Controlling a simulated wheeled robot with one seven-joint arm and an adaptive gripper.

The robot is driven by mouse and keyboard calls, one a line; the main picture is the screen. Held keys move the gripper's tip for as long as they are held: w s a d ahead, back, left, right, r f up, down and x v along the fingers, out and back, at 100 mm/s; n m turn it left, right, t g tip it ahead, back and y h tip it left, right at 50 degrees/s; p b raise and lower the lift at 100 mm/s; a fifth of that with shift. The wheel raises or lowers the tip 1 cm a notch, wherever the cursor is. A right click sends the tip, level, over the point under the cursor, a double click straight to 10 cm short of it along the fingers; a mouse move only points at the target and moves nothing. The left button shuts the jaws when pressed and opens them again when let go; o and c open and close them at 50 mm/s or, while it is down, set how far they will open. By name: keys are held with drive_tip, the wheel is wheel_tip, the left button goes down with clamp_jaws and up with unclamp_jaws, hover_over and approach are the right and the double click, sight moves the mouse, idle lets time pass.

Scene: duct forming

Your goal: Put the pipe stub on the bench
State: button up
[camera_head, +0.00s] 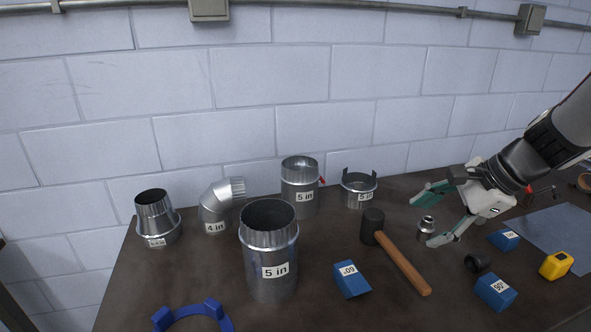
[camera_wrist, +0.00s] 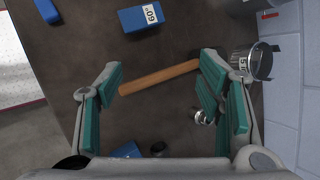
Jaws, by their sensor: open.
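My gripper (camera_head: 433,216) is open above the right part of the dark bench (camera_head: 330,232), with nothing held between its fingers. A small silver metal fitting (camera_head: 427,224) stands close by the lower fingertip; it also shows beside the right finger in the wrist view (camera_wrist: 203,118). I cannot tell whether it touches the finger. Which thing is the pipe stub is not clear. Candidates are this fitting, the large open 5 in pipe (camera_head: 270,262) at the front, and the 5 in pipe (camera_head: 301,186) behind it; both pipes stand upright on the bench.
A mallet (camera_head: 402,262) lies left of my gripper. Blue blocks (camera_head: 350,279), a black ring (camera_head: 477,263) and a yellow tape measure (camera_head: 556,265) lie around. A reducer (camera_head: 156,216), an elbow (camera_head: 217,208) and a 5 in collar (camera_head: 358,192) stand toward the wall.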

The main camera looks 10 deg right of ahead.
drive_tip(key=d+f+m+t+h, duration=0.1)
drive_tip(key=d+f+m, duration=0.2)
drive_tip(key=d+m, duration=0.35)
drive_tip(key=d+f+m+t, duration=0.1)
drive_tip(key=d+f+m, duration=0.25)
drive_tip(key=d, duration=0.55)
drive_tip(key=m+t+h, duration=0.2)
drive_tip(key=m, duration=0.4)
approach(480, 257)
drive_tip(key=x, duration=1)
drive_tip(key=shift+w+f, duration=0.1)
drive_tip(key=shift+f, duration=0.1)
drive_tip(key=c, duration=1.4)
drive_tip(key=shift+d+r+n, duration=0.1)
drive_tip(key=shift+r+n, duration=0.05)
drive_tip(key=shift+n, duration=0.15)
